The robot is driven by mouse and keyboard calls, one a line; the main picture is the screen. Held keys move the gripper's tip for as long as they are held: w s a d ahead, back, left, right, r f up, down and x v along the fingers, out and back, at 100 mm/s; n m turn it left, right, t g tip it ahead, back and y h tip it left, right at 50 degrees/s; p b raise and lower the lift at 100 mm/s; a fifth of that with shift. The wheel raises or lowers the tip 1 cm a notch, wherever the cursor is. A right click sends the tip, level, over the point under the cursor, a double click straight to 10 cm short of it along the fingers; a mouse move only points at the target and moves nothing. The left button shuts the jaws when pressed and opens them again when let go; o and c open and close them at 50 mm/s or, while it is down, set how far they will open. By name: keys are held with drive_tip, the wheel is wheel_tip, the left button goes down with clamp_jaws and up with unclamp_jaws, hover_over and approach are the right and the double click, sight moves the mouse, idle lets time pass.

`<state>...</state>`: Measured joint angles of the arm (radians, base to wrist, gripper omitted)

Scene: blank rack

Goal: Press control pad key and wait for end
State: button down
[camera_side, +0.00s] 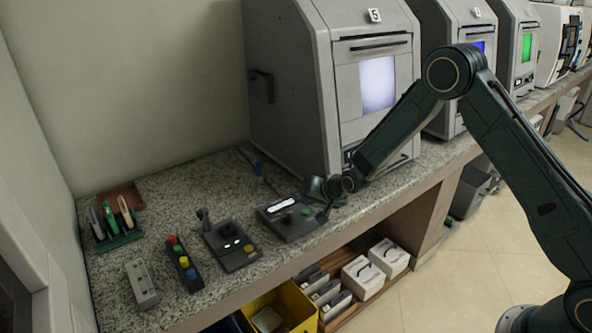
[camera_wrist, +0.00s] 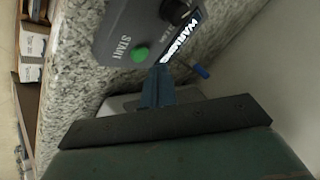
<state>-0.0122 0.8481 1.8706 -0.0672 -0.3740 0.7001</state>
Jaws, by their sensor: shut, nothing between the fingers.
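The control pad (camera_side: 290,218) is a dark grey box on the granite counter, in front of the machine numbered 5. In the wrist view the pad (camera_wrist: 118,28) shows a green START key (camera_wrist: 140,54), a black knob (camera_wrist: 174,11) and a lit display (camera_wrist: 184,38) reading something like WARNING or WARMING. My gripper (camera_side: 322,217) is at the pad's right end, low over the counter. In the wrist view my gripper (camera_wrist: 159,72) is shut and empty, its tips beside the green key. I cannot tell whether they touch the pad.
Machine 5 (camera_side: 300,90) has a pale lit screen (camera_side: 378,82) and stands right behind the pad. A joystick box (camera_side: 232,246), a coloured-button box (camera_side: 184,264), a grey box (camera_side: 142,284) and a green tool holder (camera_side: 118,238) stand to the left. A yellow bin (camera_side: 290,308) is below.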

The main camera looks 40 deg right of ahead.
drive_tip(key=shift+r, duration=2.1)
wheel_tip(320, 180, up, 11)
drive_tip(key=n, duration=0.2)
hover_over(309, 216)
drive_tip(key=s, duration=0.6)
drive_tip(key=s+d+r+n+g, duration=0.1)
drive_tip(key=s+r+n+g, duration=0.1)
drive_tip(key=s+r, duration=0.75)
drive_tip(key=s+d+r+n+g+h, duration=0.1)
drive_tip(key=s+r+n, duration=0.2)
drive_tip(key=s, duration=2.2)
drive_tip(key=shift+s+d+n+g, duration=0.15)
drive_tip(key=shift+s+n+g, duration=0.15)
drive_tip(key=shift+s+n, duration=0.1)
idle(0.7)
